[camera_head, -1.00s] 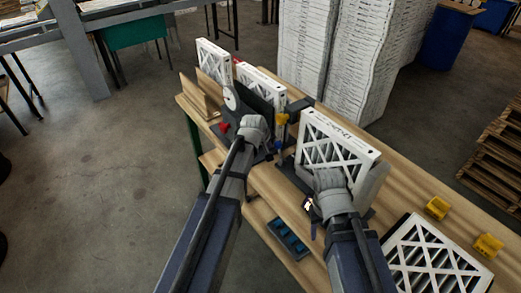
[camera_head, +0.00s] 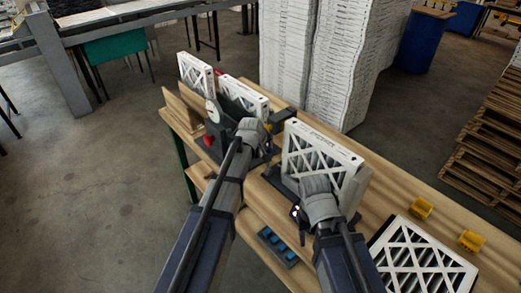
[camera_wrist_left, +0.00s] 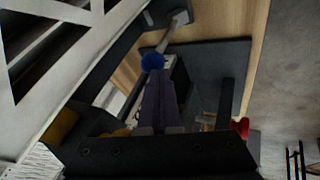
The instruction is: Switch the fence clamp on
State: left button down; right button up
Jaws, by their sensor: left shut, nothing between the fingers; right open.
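The fence clamp is not certain to pick out. A blue round knob (camera_wrist_left: 153,61) on a pale rod shows in the left wrist view, just beyond the fingertips of my left gripper (camera_wrist_left: 160,84). The dark fingers are together and empty; I cannot tell whether they touch the knob. In the head view my left gripper (camera_head: 252,131) is at the dark fixture (camera_head: 213,150), its fingertips hidden by the wrist. A red knob (camera_head: 209,141) sits on the fixture's left side. My right gripper (camera_head: 315,187) is in front of a white framed filter (camera_head: 320,152) standing upright; its fingers are largely hidden.
More filters (camera_head: 196,74) stand at the far left end. White stacks (camera_head: 335,60) rise behind. A tray with blue parts (camera_head: 277,245) sits on the lower shelf.

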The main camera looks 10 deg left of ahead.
pick_arm(q)
jog(key=shift+s, duration=0.1)
jog(key=a+p+v, duration=0.1)
jog(key=p+v, duration=1)
jog(key=v, duration=0.1)
jog(key=shift+w+r, duration=0.25)
jog(key=shift+r, duration=0.2)
jog(key=shift+f, duration=0.1)
jog(key=s+d+f+m+g+y+b, duration=0.1)
jog(key=s+d+f+m+g+b, duration=0.2)
jog(key=s+f+b, duration=0.5)
jog(key=s+d+f+m+g+y+b, duration=0.1)
jog(key=s+d+f+m+g+b, duration=0.3)
jog(key=s+f, duration=0.7)
jog(key=s+d+m+b, duration=0.2)
jog(key=s+m+b, duration=0.2)
jog(key=s, duration=0.2)
jog(key=shift+s+f, duration=0.15)
jog(key=shift+s, duration=0.25)
